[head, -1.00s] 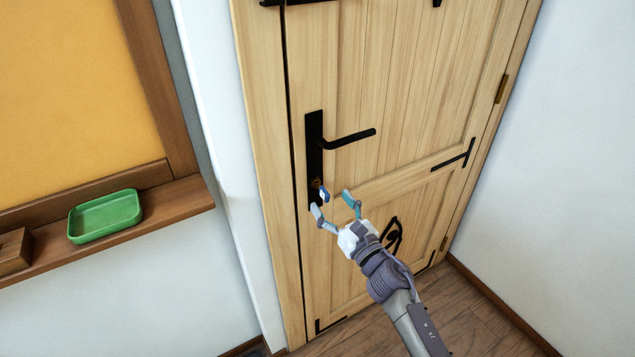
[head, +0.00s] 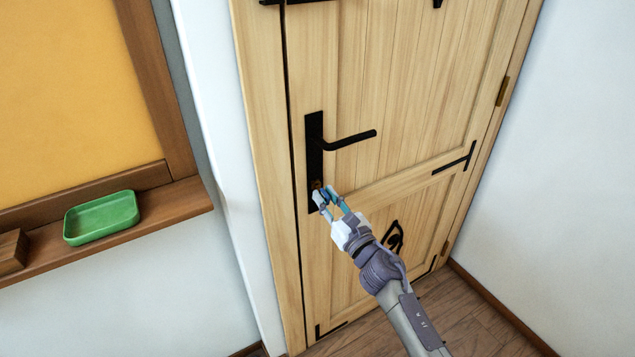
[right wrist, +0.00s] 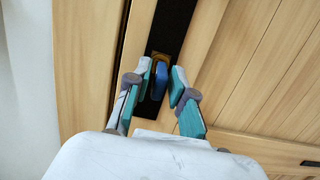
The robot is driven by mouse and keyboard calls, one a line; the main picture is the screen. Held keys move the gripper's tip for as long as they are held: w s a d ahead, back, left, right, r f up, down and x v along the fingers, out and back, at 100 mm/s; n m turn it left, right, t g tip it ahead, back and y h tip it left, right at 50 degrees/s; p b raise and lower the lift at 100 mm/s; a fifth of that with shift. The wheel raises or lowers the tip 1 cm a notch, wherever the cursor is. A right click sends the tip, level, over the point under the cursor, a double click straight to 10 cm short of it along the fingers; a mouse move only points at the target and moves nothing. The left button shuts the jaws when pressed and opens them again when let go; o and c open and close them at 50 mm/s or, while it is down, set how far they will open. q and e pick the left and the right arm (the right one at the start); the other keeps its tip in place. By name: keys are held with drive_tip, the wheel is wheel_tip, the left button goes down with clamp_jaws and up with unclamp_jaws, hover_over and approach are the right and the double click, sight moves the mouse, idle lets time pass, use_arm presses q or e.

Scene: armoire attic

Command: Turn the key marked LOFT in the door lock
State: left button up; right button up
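A blue-headed key (right wrist: 159,82) sits in the brass-coloured keyhole of the black lock plate (head: 314,150) on the wooden door (head: 400,100). No LOFT marking can be read on it. My right gripper (head: 326,195) is at the lock, below the black door handle (head: 350,138). In the right wrist view its fingers (right wrist: 162,76) stand on either side of the key's head, close to it. I cannot tell whether both fingers touch it. In the head view the fingertips mostly hide the key. My left gripper is not in view.
A wooden ledge (head: 170,203) on the left carries a green tray (head: 102,217) and a wooden block (head: 12,250), under an orange board (head: 70,90). White walls flank the door. The floor (head: 480,325) in front of the door is clear where it shows.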

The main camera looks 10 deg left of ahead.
clamp_jaws()
drive_tip(key=m+p, duration=0.1)
drive_tip(key=m, duration=0.2)
drive_tip(key=shift+r, duration=0.1)
drive_tip(key=shift+m, duration=0.7)
drive_tip(key=shift+o, duration=2.4)
unclamp_jaws()
